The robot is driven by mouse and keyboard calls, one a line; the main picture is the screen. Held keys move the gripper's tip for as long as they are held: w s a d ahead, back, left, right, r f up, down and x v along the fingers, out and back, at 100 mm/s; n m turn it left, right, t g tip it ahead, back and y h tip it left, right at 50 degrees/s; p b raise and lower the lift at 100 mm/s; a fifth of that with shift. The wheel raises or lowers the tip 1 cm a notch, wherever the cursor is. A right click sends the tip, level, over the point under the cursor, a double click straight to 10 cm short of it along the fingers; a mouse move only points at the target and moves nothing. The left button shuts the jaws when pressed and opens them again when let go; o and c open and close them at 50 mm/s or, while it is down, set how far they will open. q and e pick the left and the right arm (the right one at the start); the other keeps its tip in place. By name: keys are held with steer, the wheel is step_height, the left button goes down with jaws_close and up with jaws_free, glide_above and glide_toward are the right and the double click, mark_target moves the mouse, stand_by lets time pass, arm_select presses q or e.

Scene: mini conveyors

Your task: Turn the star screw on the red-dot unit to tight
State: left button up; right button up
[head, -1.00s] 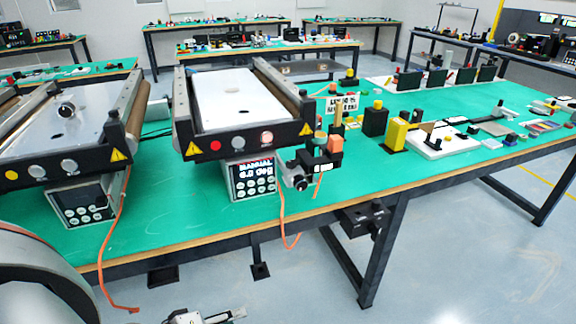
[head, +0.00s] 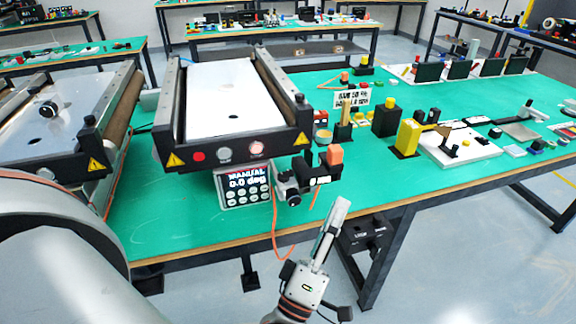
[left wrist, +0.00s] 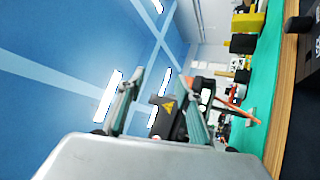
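The red-dot unit (head: 240,140) is the middle mini conveyor, with a red dot (head: 198,156) on its black front bar. A dark knob (head: 293,198), perhaps the star screw, sits at its front right corner beside the display box; its lobes are too small to make out. My left gripper (head: 338,213) is in front of the table edge, right of and below this knob, touching nothing. In the left wrist view its two fingers (left wrist: 160,98) stand apart, with a yellow warning triangle (left wrist: 168,105) on a black part beyond them. My right gripper is not in view.
The display box (head: 243,187) reads "MANUAL 0.0 deg". An orange cable (head: 275,235) hangs over the table edge. A black box (head: 365,235) is under the edge on the right. Another conveyor (head: 70,120) stands left. Yellow and black blocks (head: 407,138) stand right.

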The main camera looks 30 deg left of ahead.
arm_select(q)
steer(key=a+r+n+g+y+p, duration=0.1)
steer(key=a+r+n+g+y, duration=0.25)
steer(key=n+y, duration=0.6)
steer(key=a+r+n+g+y+p, duration=0.1)
steer(key=a+r+n+g+y, duration=0.35)
steer(key=n, duration=0.85)
steer(key=n+g+p, duration=0.1)
steer(key=n+g, duration=0.5)
steer(key=n, duration=0.3)
glide_toward(285, 179)
steer(key=x, duration=0.3)
steer(key=shift+w+a+r, duration=0.25)
steer(key=shift+a+r, duration=0.05)
steer(key=shift+f, duration=0.2)
steer(key=shift+w+a, duration=0.2)
steer(key=p+x, duration=0.1)
steer(key=x, duration=0.6)
steer(key=shift+f, duration=0.1)
